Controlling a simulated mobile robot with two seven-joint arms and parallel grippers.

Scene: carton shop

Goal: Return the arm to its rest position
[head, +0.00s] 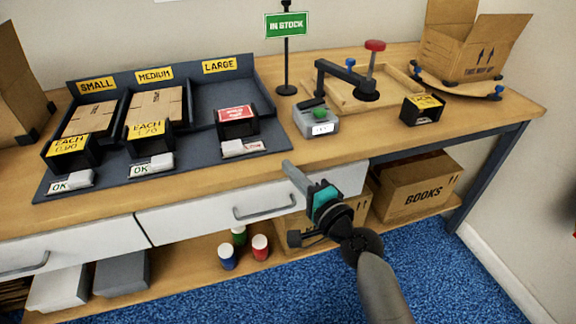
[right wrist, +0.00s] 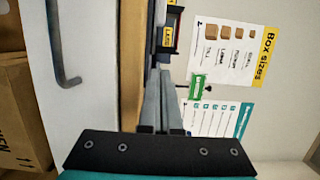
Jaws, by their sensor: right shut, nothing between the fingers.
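My right gripper (head: 289,166) is shut and empty in the head view. Its fingertips are at the front edge of the wooden bench (head: 400,151), in front of the drawers, and its arm comes up from the bottom. In the right wrist view its shut fingers (right wrist: 161,78) point along the bench edge toward the wall. My left gripper is not in the head view.
A dark sorter (head: 211,99) has SMALL, MEDIUM and LARGE bays. A small grey device (head: 316,121), a wooden fixture with a red knob (head: 374,45) and an open carton (head: 467,45) stand to the right. Below are drawers (head: 210,211) and a BOOKS carton (head: 421,190).

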